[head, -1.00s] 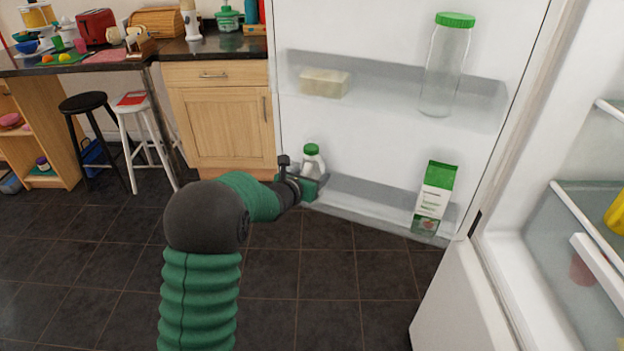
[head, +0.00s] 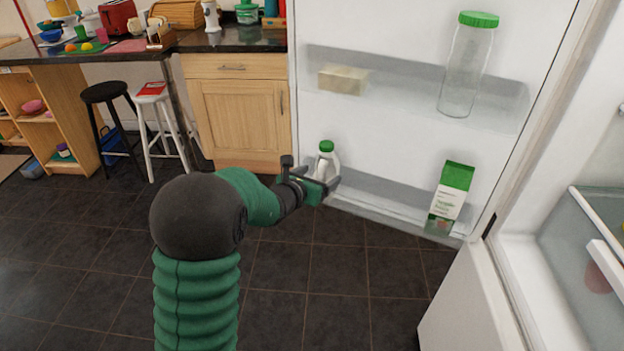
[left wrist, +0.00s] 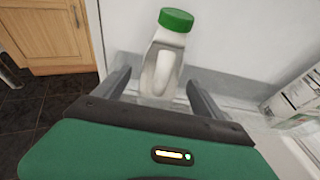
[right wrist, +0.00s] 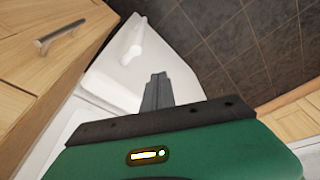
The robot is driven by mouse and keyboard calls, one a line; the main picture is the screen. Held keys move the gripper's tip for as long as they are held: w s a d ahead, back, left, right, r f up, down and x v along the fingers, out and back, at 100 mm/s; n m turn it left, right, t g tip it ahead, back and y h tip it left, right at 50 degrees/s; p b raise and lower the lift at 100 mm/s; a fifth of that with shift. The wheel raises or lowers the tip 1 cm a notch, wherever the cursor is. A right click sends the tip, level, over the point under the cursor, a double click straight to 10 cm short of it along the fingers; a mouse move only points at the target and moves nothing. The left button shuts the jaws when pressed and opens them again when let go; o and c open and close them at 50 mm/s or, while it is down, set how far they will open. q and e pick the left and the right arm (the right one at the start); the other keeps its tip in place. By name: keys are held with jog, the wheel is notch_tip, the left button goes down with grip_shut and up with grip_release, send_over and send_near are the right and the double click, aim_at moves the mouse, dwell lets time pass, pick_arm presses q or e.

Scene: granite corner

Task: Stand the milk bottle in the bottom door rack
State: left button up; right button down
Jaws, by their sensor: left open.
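The milk bottle (head: 326,161), white with a green cap, is at the left end of the bottom door rack (head: 380,192) and looks upright. Its base is hidden in the head view. My left gripper (head: 310,181) is open just in front of it. In the left wrist view, the bottle (left wrist: 164,60) shows between and beyond the two open fingers (left wrist: 160,92), with a gap on each side. My right gripper (right wrist: 157,88) shows only in the right wrist view, its fingers together with nothing between them.
A green-and-white carton (head: 450,198) stands at the right of the bottom rack. A tall jar (head: 466,65) and a pale block (head: 343,79) are on the rack above. Fridge shelves (head: 590,225) are at right. The rack between bottle and carton is clear.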

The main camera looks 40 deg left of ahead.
pick_arm(q)
jog(key=a+v, duration=0.1)
jog(key=v, duration=0.5)
jog(key=s+d+f+m+g+h, duration=0.2)
jog(key=s+d+f+m, duration=0.1)
jog(key=d+m, duration=0.3)
jog(key=s+d+f+m+g+h, duration=0.25)
jog(key=d+m, duration=0.25)
jog(key=d, duration=0.3)
jog(key=s+d+f+m+g+h, duration=0.2)
jog(key=s+d+f+m, duration=0.2)
jog(key=d+m, duration=0.15)
jog(key=s+d+f+m+g+y, duration=0.1)
jog(key=s+f+m+g+y, duration=0.1)
jog(key=s+m, duration=0.4)
jog(key=s+f+m+g+y, duration=0.2)
jog(key=s+m, duration=0.4)
jog(key=m, duration=0.9)
jog(key=shift+d+f+g, duration=0.35)
jog(key=shift+d+f, duration=0.05)
jog(key=shift+f, duration=0.35)
jog(key=shift+w+y, duration=0.1)
jog(key=shift+y, duration=0.15)
